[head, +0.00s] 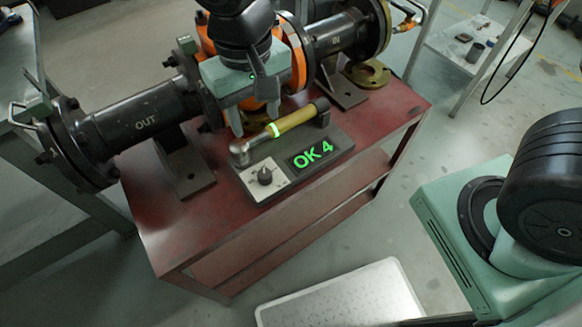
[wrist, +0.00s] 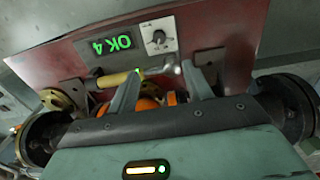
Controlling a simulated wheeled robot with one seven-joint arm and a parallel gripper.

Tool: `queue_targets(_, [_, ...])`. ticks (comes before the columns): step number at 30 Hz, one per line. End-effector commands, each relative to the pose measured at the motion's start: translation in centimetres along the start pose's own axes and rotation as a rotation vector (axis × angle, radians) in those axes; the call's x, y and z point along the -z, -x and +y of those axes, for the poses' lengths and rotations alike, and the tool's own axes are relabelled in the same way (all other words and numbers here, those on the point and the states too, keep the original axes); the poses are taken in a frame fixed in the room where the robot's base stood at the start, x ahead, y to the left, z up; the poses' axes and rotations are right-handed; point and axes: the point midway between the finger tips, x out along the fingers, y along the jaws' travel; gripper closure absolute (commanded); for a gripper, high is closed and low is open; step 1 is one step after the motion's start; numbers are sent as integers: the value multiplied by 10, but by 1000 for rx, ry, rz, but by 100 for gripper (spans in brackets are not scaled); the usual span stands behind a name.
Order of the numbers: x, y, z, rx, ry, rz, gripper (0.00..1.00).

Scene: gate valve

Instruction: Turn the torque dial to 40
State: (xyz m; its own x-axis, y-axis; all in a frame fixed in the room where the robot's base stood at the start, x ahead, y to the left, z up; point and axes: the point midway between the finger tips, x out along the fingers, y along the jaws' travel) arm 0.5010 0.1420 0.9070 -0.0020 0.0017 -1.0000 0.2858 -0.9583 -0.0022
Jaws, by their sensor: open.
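The torque dial is a small black knob (head: 265,177) on a white plate at the left front of a grey tester block. In the wrist view the knob (wrist: 158,37) sits at the top centre; its scale is too small to read. A display (head: 313,155) beside it reads "OK 4" in green. A torque wrench (head: 295,121) with a yellow handle and a lit green band lies along the back of the block. My gripper (head: 255,124) is open, its fingers pointing down near the wrench head, behind the dial and apart from it. In the wrist view (wrist: 160,72) nothing is held between the fingers.
A dark pipe with flanges (head: 145,122) and an orange valve body runs behind the block. The block stands on a red bench (head: 350,185). A grey-white platform (head: 345,295) lies at the front. Bare bench lies left of the block.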

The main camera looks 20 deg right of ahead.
Motion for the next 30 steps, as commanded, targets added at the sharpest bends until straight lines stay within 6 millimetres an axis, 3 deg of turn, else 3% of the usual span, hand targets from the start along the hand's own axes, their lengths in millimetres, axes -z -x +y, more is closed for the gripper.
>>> queue_targets(8, [2,-32,-1,-4,-10,-4,50])
queue_targets(21, [2,-125,-1,-4,-8,-4,50])
queue_targets(30, [3,-168,-1,-3,-10,-1,50])
